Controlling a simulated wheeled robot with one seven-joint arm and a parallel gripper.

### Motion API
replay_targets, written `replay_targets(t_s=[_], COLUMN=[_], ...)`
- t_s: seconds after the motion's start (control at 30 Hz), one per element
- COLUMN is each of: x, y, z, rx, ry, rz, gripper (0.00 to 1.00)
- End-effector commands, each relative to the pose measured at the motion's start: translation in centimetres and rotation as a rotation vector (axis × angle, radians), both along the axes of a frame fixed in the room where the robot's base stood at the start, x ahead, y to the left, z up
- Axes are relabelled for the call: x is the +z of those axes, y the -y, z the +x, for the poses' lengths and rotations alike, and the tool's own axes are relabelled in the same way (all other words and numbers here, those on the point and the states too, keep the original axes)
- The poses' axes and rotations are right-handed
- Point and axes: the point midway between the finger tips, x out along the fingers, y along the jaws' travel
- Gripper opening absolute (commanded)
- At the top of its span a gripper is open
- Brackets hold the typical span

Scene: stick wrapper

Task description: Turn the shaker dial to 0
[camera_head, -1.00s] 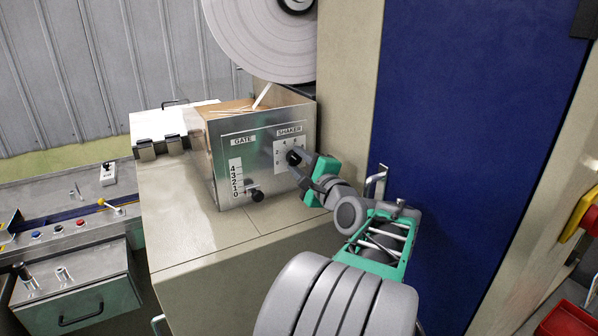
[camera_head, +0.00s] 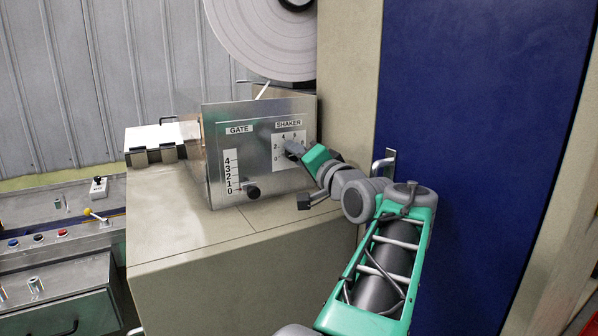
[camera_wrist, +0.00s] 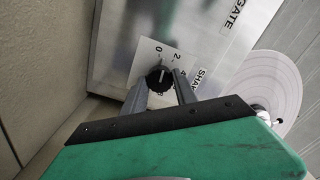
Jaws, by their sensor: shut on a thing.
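The shaker dial is a small black knob on a white scale plate marked with numbers. In the wrist view the shaker dial (camera_wrist: 157,77) sits between my gripper's fingertips (camera_wrist: 160,85), and its light pointer mark is toward the upper side, near the 0 and 2. In the head view my gripper (camera_head: 293,149) reaches in from the right and its fingers cover the dial. The gripper is shut on the dial. The metal control panel (camera_head: 270,185) carries the SHAKER label (camera_head: 289,124) above the dial.
A GATE slider knob (camera_head: 253,192) stands out from the panel's lower left, beside a 0 to 4 scale. A large white roll (camera_head: 265,40) is above the panel. A blue cabinet door (camera_head: 470,110) with a handle stands right.

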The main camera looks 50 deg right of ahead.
Motion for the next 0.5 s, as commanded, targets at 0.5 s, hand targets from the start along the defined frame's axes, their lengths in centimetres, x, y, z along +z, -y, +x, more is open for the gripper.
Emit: replay_targets(t_s=[0.5], x=[-0.15], y=[-0.02], z=[0.02], rx=[0.002], ry=[-0.077], rz=[-0.239], gripper=[0.0])
